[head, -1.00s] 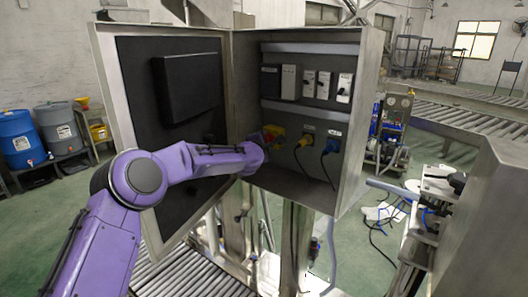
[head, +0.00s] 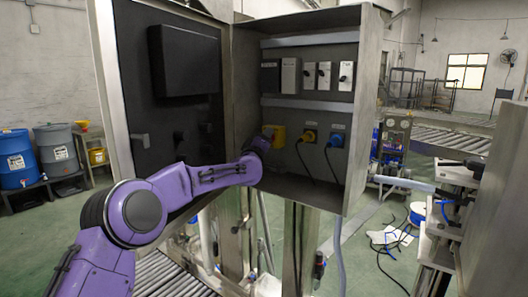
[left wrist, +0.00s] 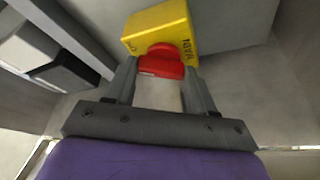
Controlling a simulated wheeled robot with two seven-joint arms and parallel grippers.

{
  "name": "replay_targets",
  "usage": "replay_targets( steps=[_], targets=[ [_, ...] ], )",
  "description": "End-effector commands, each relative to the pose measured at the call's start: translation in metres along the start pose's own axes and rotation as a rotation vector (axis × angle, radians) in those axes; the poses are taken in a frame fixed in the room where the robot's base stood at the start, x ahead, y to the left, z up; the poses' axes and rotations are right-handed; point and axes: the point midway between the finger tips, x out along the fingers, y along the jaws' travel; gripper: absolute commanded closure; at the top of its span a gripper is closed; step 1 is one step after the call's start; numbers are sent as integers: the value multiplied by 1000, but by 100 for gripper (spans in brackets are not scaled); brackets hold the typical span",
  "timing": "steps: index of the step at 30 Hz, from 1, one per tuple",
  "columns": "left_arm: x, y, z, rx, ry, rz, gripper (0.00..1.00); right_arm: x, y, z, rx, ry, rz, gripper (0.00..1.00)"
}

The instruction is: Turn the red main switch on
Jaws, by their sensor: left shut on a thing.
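The red main switch (left wrist: 162,62) is a red knob on a yellow housing (left wrist: 160,28), seen close in the left wrist view. In the head view the yellow housing (head: 275,134) sits at the lower left inside the open cabinet, and my left arm partly covers it. My left gripper (left wrist: 160,75) has its two fingers on either side of the red knob and is shut on it. The gripper appears tilted against the housing in the left wrist view. The fingertips are hard to make out in the head view. My right gripper is in neither view.
The cabinet (head: 237,100) is open, with its door (head: 130,60) swung left. A yellow plug (head: 309,134) and a blue plug (head: 335,140) with hanging cables are right of the switch. Several breakers (head: 309,75) sit on the rail above. A metal structure (head: 500,200) stands at the right.

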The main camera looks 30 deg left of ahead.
Motion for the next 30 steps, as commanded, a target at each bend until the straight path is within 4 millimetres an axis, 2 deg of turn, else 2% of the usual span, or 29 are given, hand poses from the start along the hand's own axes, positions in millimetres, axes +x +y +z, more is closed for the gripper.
replay_targets(
  steps=[1,9,30],
  targets=[
    [-2,-6,5,30,-5,10,76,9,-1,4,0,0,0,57],
    [-1,-5,5,160,-7,62,76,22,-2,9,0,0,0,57],
    [-1,-5,5,224,-11,85,76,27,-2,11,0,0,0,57]
  ],
)
